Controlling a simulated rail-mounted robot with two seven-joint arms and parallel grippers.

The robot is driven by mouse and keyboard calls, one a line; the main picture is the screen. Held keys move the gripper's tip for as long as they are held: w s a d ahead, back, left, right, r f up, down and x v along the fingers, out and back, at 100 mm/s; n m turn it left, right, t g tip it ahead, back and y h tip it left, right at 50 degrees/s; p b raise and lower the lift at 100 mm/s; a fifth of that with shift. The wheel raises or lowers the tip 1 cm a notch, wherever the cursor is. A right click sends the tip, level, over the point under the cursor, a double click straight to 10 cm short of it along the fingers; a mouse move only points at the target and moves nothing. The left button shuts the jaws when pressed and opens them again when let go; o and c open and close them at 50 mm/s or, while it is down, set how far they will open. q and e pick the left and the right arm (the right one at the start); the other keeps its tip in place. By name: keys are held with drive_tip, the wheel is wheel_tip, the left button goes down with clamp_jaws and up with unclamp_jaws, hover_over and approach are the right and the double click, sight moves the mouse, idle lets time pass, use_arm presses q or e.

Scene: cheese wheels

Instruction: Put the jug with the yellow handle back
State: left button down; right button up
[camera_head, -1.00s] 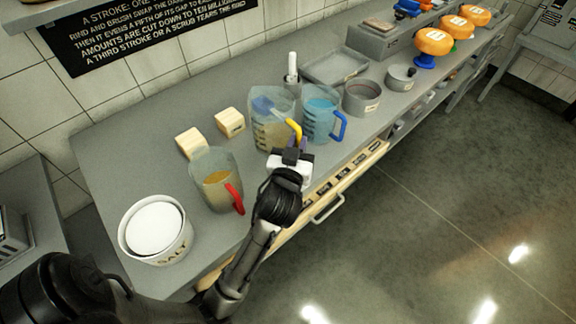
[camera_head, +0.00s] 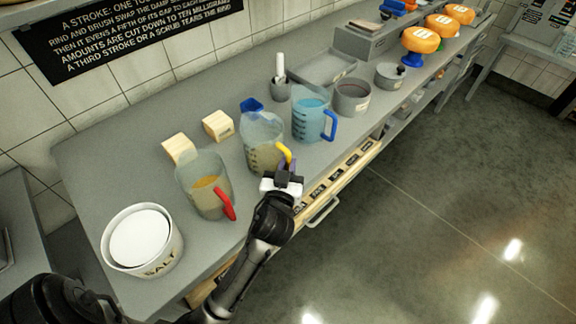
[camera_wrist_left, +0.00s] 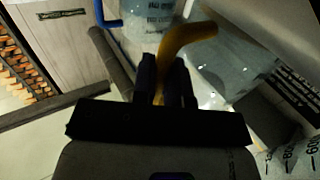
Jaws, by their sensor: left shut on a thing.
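The clear jug with the yellow handle (camera_head: 262,138) is between the red-handled jug and the blue-handled jug, near the counter's front edge. It holds a tan liquid and looks about upright. My left gripper (camera_head: 284,176) is at its yellow handle (camera_head: 285,152) on the front side. In the left wrist view the fingers (camera_wrist_left: 166,80) are shut on the yellow handle (camera_wrist_left: 186,38). I cannot tell whether the jug's base touches the counter. My right gripper is out of view.
The red-handled jug (camera_head: 203,183) is to the left, the blue-handled jug (camera_head: 308,116) to the right. A blue object (camera_head: 251,105) is just behind. Two wooden blocks (camera_head: 218,125) (camera_head: 178,149) and a salt tub (camera_head: 143,242) are on the counter (camera_head: 100,165). An open drawer (camera_head: 345,172) is below its front edge.

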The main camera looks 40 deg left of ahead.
use_arm(q)
drive_tip(key=shift+f, duration=0.1)
drive_tip(key=c, duration=1.1)
unclamp_jaws()
drive_tip(key=shift+c, duration=0.2)
drive_tip(key=v, duration=0.7)
drive_tip(key=shift+s, duration=0.25)
drive_tip(key=shift+d, duration=0.15)
